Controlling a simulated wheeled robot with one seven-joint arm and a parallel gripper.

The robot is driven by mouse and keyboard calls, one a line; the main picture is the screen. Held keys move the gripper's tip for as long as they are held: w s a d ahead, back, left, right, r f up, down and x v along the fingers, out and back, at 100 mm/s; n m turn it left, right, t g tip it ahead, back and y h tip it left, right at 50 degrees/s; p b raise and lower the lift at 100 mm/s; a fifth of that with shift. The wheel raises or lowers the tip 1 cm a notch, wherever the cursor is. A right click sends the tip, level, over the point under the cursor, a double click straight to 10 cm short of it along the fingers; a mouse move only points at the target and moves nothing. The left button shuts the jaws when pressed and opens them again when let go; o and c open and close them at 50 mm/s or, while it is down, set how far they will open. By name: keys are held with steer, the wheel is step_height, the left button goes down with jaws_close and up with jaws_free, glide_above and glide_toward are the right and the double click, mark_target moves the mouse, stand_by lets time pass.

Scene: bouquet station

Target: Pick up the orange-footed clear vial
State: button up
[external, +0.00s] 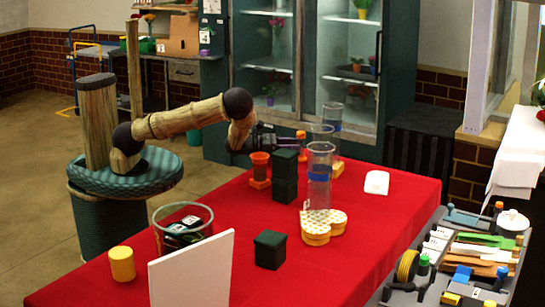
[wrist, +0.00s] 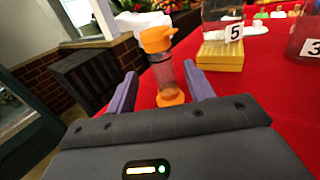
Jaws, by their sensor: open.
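The clear vial (wrist: 165,75) has an orange cap and an orange foot. In the wrist view it stands upright on the red table, framed between the two purple fingers of my gripper (wrist: 160,84). The fingers are open, with a gap visible on each side of the vial. In the external view my gripper (external: 287,142) reaches right over the back of the table, its tips close to an orange-capped piece (external: 301,134) that looks like this vial. Its lower part is hard to make out there.
Tall clear cylinders (external: 319,165) with blue bands stand right of my gripper. Red table is bare around the vial's foot.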

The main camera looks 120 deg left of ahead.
mark_target(306, 144)
steer(key=shift+w+a, duration=0.1)
steer(key=shift+w, duration=0.05)
steer(key=shift+p+x, duration=1)
steer(key=shift+x, duration=1.55)
steer(key=shift+w+f, duration=0.1)
jaws_close()
